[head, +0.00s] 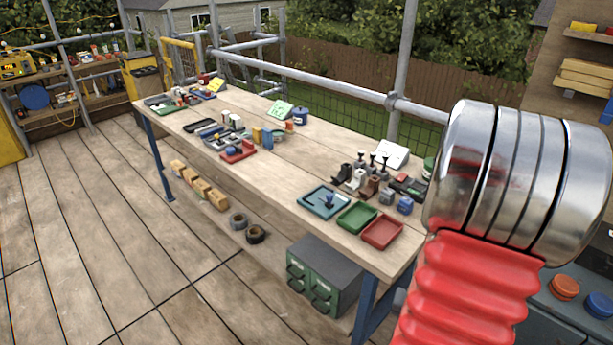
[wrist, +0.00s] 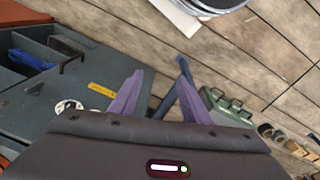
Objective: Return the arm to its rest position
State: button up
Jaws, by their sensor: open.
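In the wrist view my gripper (wrist: 155,98) shows its two purple fingers spread apart with nothing between them. It hangs above the gap between a grey-blue toolbox-like unit and the plank floor. In the head view the red bellows and shiny metal rings of my arm fill the right side; my gripper itself is not visible there.
A long wooden workbench (head: 285,190) holds trays and tools, including a blue tray (head: 312,206), a green tray (head: 357,217) and a red tray (head: 382,231). A green drawer cabinet (head: 322,278) stands beneath. The grey-blue unit (wrist: 30,105) is at left in the wrist view. Plank floor (head: 75,230) is open at left.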

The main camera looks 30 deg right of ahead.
jog(key=w+a+r+n+t, duration=0.2)
jog(key=w+a+r+n, duration=0.3)
jog(key=a+r, duration=0.9)
jog(key=w+a+r+n+t+y, duration=0.1)
jog(key=w+a+r+n+t, duration=0.2)
jog(key=a+r, duration=1.1)
jog(key=w+a+n, duration=0.3)
jog(key=w, duration=0.1)
jog(key=shift+w+a+r+n+t, duration=0.15)
jog(key=shift+w+r+n+t, duration=0.05)
jog(key=shift+r+n+t, duration=0.1)
jog(key=shift+f, duration=0.1)
jog(key=shift+c, duration=0.4)
jog(key=shift+c, duration=1.1)
